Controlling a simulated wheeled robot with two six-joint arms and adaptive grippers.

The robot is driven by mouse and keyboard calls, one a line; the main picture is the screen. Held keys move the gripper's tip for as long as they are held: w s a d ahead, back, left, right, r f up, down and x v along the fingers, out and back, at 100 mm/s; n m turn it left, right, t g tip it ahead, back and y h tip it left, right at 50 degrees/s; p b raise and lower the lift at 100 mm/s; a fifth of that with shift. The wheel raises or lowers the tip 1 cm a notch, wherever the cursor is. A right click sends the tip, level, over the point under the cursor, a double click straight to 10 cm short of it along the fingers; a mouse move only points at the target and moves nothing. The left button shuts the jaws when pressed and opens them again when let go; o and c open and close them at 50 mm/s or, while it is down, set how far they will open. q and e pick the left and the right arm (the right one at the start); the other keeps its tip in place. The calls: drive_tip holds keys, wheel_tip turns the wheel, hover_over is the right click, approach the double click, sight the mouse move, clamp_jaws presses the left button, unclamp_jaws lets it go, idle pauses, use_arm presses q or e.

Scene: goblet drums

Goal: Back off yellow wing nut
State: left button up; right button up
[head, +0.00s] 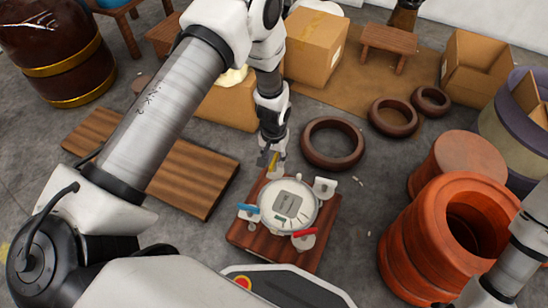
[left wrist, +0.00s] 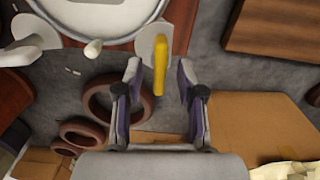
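The drum (head: 290,206) has a round pale head with a grey patch and stands on a reddish-brown wooden board (head: 246,238). The yellow wing nut (left wrist: 160,66) is at the drum's far edge, on a pale bracket; in the head view it is partly hidden by my left gripper (head: 270,160). In the left wrist view my left gripper (left wrist: 160,68) is open, with one fingertip on each side of the yellow wing nut and a gap on both sides. My right gripper is out of view.
Blue (head: 248,208), red (head: 304,232) and white (head: 325,185) wing nuts sit around the drum. Brown rings (head: 310,155) lie beyond it. An orange-brown barrel (head: 405,245) stands right, a wooden pallet (head: 190,205) lies left, and cardboard boxes (head: 312,48) stand behind.

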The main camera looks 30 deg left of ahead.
use_arm(q)
clamp_jaws()
